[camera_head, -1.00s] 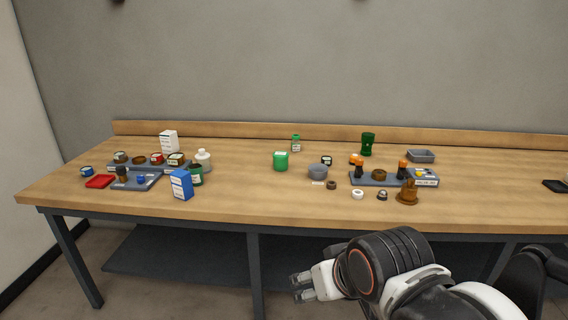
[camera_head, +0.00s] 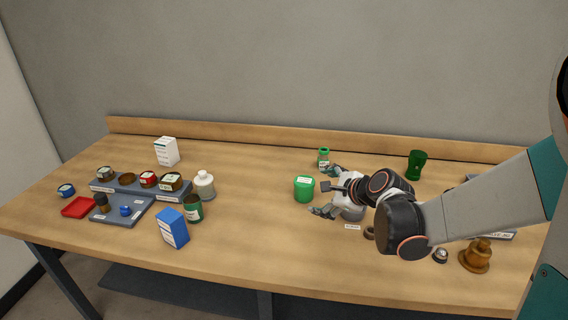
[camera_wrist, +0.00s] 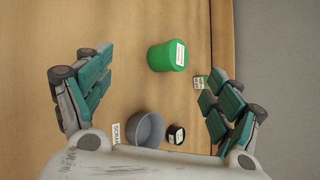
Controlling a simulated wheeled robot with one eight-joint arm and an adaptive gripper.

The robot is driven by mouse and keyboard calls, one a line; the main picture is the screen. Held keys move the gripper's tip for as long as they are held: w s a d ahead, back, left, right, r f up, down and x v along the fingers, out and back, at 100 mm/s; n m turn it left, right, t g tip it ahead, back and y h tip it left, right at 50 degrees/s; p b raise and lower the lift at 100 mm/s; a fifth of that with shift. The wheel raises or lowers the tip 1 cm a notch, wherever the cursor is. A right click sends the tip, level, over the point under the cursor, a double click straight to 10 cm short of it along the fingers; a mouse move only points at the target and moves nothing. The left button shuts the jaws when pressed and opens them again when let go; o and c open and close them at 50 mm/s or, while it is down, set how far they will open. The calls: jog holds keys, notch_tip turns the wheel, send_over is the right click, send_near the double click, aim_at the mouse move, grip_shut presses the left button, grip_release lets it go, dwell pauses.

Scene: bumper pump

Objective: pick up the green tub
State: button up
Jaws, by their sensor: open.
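The green tub (camera_head: 304,190) stands upright on the table near its middle. It has a white label on top and also shows in the wrist view (camera_wrist: 162,57), above the middle. My gripper (camera_head: 326,190) is open and empty, just right of the tub, its fingers pointing left toward it. In the wrist view the fingers of my gripper (camera_wrist: 155,95) are spread wide, and the tub is ahead of them, not visibly touched.
A small green bottle (camera_head: 323,158) stands behind the tub. A grey bowl (camera_wrist: 147,129) and a dark small jar (camera_wrist: 176,134) sit close under my gripper. A dark green cup (camera_head: 416,165) is back right.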

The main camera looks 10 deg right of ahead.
aim_at(311, 186)
jog(key=w+f+m, duration=0.3)
jog(key=w, duration=0.1)
jog(key=w+d+f+m+t, duration=0.1)
jog(key=w+f+m, duration=0.2)
jog(key=w, duration=0.2)
jog(key=w+f+m+t, duration=0.1)
jog(key=w+f+m, duration=0.2)
jog(key=w+m, duration=0.1)
jog(key=shift+w+d+f+y, duration=0.25)
jog(key=shift+w+y, duration=0.15)
jog(key=shift+w, duration=0.1)
jog(key=b+x, duration=0.2)
jog(key=x, duration=0.3)
jog(key=shift+a+b, duration=0.15)
jog(key=shift+b, duration=0.2)
jog(key=shift+r, duration=0.1)
jog(key=c, duration=1.4)
